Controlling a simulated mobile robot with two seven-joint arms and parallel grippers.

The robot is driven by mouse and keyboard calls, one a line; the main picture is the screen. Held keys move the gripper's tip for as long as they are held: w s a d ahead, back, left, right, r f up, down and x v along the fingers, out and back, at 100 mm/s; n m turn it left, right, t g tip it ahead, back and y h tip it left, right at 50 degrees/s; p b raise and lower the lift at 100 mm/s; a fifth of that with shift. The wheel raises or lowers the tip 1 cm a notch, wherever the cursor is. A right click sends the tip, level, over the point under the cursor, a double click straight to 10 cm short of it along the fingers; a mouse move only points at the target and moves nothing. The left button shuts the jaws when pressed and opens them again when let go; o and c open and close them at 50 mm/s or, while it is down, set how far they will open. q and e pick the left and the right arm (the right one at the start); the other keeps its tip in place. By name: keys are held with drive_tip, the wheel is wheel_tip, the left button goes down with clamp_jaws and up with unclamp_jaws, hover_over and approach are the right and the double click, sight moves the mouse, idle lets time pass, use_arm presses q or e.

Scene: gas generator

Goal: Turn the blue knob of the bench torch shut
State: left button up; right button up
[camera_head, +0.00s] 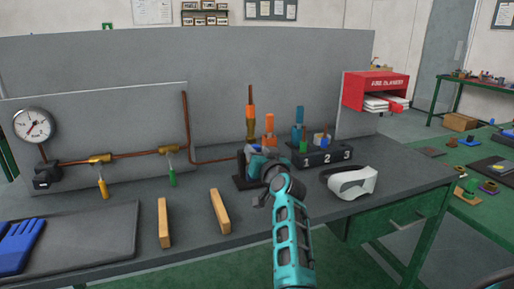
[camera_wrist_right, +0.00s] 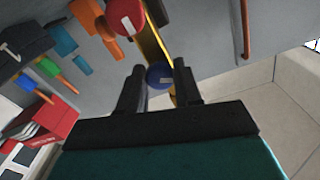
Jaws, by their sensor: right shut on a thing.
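The bench torch (camera_head: 250,122) stands upright on the bench, with a brass body and an orange part. In the right wrist view, its brass body (camera_wrist_right: 153,45) carries a red knob (camera_wrist_right: 124,17) and the blue knob (camera_wrist_right: 160,76). My right gripper (camera_wrist_right: 160,82) has its two black fingers on either side of the blue knob and is shut on it. In the head view, my right gripper (camera_head: 258,165) is at the torch's lower part, and the arm hides some of the torch's base and the knobs. My left gripper is not in view.
A black rack numbered 1, 2, 3 (camera_head: 325,158) with coloured tools stands right of the torch. White goggles (camera_head: 352,182) lie nearby. Two wooden bars (camera_head: 164,222) and blue gloves (camera_head: 20,243) lie to the left. A copper pipe with yellow (camera_head: 103,187) and green (camera_head: 171,178) valve handles runs behind.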

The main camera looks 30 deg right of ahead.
use_arm(q)
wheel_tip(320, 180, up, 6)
drive_tip(key=p, duration=0.7)
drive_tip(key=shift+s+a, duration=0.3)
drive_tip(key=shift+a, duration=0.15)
use_arm(e)
drive_tip(key=shift+r+m, duration=0.2)
drive_tip(key=shift+m, duration=6.3)
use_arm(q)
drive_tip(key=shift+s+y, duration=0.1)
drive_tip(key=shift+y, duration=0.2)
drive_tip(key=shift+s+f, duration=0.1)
use_arm(e)
drive_tip(key=o, duration=1)
drive_tip(key=shift+f, duration=0.1)
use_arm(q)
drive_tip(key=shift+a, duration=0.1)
use_arm(e)
drive_tip(key=shift+o, duration=0.2)
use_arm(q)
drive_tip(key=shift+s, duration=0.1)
